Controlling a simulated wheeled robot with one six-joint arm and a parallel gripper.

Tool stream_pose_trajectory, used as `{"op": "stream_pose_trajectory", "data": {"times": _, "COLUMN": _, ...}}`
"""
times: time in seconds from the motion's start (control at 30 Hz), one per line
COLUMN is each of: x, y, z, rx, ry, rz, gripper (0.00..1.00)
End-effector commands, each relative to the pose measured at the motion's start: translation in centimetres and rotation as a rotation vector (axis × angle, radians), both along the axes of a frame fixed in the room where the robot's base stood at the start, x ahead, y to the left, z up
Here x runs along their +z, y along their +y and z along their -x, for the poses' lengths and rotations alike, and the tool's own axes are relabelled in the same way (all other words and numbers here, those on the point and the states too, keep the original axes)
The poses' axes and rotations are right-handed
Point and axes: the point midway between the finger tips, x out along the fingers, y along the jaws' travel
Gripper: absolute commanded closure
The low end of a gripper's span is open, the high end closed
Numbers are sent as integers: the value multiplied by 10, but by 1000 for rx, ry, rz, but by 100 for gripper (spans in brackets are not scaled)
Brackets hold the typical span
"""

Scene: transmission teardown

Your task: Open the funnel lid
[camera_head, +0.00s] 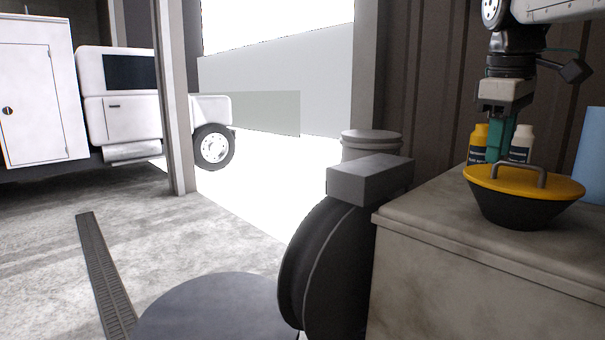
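The funnel (523,212) is a dark bowl on the workbench at the right. Its yellow lid (490,178) lies on top and covers its opening. A grey arched handle (519,169) stands up from the lid. My gripper (497,157) points down with green fingers, just above and slightly left of the handle. The fingers overlap in this view, so the gap between them cannot be judged. I see no clear contact between the fingers and the handle. The inside of the funnel is hidden by the lid.
A yellow bottle (478,143) and a white bottle (521,143) stand close behind the fingers. A blue object (591,155) stands at the right edge. The workbench (425,212) is clear left of the funnel. A lidded pale bin (371,144) stands behind the bench's left side.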

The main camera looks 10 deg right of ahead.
Motion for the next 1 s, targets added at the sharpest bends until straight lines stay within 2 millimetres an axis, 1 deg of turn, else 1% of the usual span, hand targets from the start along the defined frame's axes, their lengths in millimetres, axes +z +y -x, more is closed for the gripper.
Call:
{"op": "stream_pose_trajectory", "data": {"times": 0.1, "x": 0, "y": -1, "z": -1, "rx": -43, "ry": -12, "rz": -3, "gripper": 67}}
{"op": "stream_pose_trajectory", "data": {"times": 0.17, "x": -4, "y": -1, "z": -3, "rx": -92, "ry": -23, "rz": -9, "gripper": 67}}
{"op": "stream_pose_trajectory", "data": {"times": 0.27, "x": -32, "y": 3, "z": 0, "rx": -216, "ry": -23, "rz": -38, "gripper": 67}}
{"op": "stream_pose_trajectory", "data": {"times": 0.3, "x": -46, "y": 10, "z": 5, "rx": -268, "ry": -24, "rz": -52, "gripper": 67}}
{"op": "stream_pose_trajectory", "data": {"times": 0.37, "x": -69, "y": 26, "z": 14, "rx": -336, "ry": -27, "rz": -73, "gripper": 67}}
{"op": "stream_pose_trajectory", "data": {"times": 0.4, "x": -84, "y": 37, "z": 21, "rx": -375, "ry": -28, "rz": -86, "gripper": 67}}
{"op": "stream_pose_trajectory", "data": {"times": 0.47, "x": -109, "y": 56, "z": 35, "rx": -428, "ry": -29, "rz": -104, "gripper": 67}}
{"op": "stream_pose_trajectory", "data": {"times": 0.5, "x": -126, "y": 70, "z": 45, "rx": -459, "ry": -28, "rz": -117, "gripper": 67}}
{"op": "stream_pose_trajectory", "data": {"times": 0.57, "x": -153, "y": 92, "z": 64, "rx": -496, "ry": -26, "rz": -134, "gripper": 67}}
{"op": "stream_pose_trajectory", "data": {"times": 0.6, "x": -171, "y": 106, "z": 77, "rx": -513, "ry": -24, "rz": -145, "gripper": 67}}
{"op": "stream_pose_trajectory", "data": {"times": 0.7, "x": -211, "y": 135, "z": 110, "rx": -517, "ry": -16, "rz": -164, "gripper": 67}}
{"op": "stream_pose_trajectory", "data": {"times": 0.8, "x": -234, "y": 152, "z": 133, "rx": -464, "ry": -10, "rz": -170, "gripper": 67}}
{"op": "stream_pose_trajectory", "data": {"times": 0.87, "x": -237, "y": 158, "z": 140, "rx": -434, "ry": -14, "rz": -171, "gripper": 67}}
{"op": "stream_pose_trajectory", "data": {"times": 1.0, "x": -233, "y": 163, "z": 140, "rx": -404, "ry": -27, "rz": -174, "gripper": 100}}
